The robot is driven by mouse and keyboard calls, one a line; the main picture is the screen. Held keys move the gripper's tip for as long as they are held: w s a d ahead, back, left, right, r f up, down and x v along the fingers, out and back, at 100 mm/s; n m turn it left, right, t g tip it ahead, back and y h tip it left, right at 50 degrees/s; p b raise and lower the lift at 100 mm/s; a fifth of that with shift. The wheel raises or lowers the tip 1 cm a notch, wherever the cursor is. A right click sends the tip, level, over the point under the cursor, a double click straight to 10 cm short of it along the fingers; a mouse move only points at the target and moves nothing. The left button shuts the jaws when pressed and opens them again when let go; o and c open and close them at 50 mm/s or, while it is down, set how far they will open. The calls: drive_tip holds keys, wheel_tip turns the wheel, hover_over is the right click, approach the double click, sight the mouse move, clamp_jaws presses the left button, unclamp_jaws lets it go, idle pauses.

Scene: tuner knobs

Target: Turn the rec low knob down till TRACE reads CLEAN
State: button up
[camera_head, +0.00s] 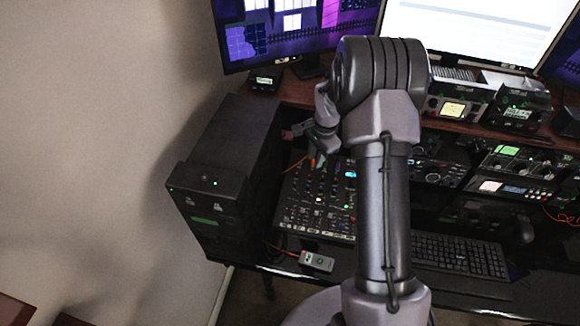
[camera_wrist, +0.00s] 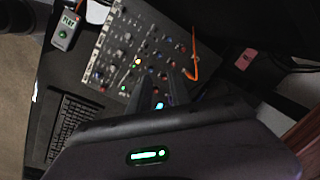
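The mixer panel (camera_head: 318,205) with many small knobs and lit buttons lies flat on the desk, and it also shows in the wrist view (camera_wrist: 122,50). Which knob is rec low cannot be told; the labels are too small. My gripper (camera_wrist: 163,78) is over the panel's lower right part in the wrist view, its two dark fingers apart with nothing seen between them. In the head view my arm hides part of the panel. A small grey box (camera_wrist: 67,29) with a green lit display stands beside the panel; its text is too small to read surely. It also shows in the head view (camera_head: 317,261).
A keyboard (camera_head: 460,254) lies right of the mixer. A black tower (camera_head: 222,170) stands at left. An orange cable (camera_wrist: 194,55) loops at the panel's edge. Screens and small devices (camera_head: 453,105) line the back shelf.

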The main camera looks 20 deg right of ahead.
sight(308, 186)
drive_tip(key=f+b, duration=0.1)
drive_tip(key=f, duration=0.4)
drive_tip(key=w+f+b, duration=0.1)
drive_tip(key=f, duration=0.5)
drive_tip(key=w+f+b, duration=0.1)
drive_tip(key=f, duration=0.4)
drive_tip(key=shift+w+a+f, duration=0.15)
drive_tip(key=shift+a+f, duration=0.1)
drive_tip(key=shift+f, duration=0.15)
clamp_jaws()
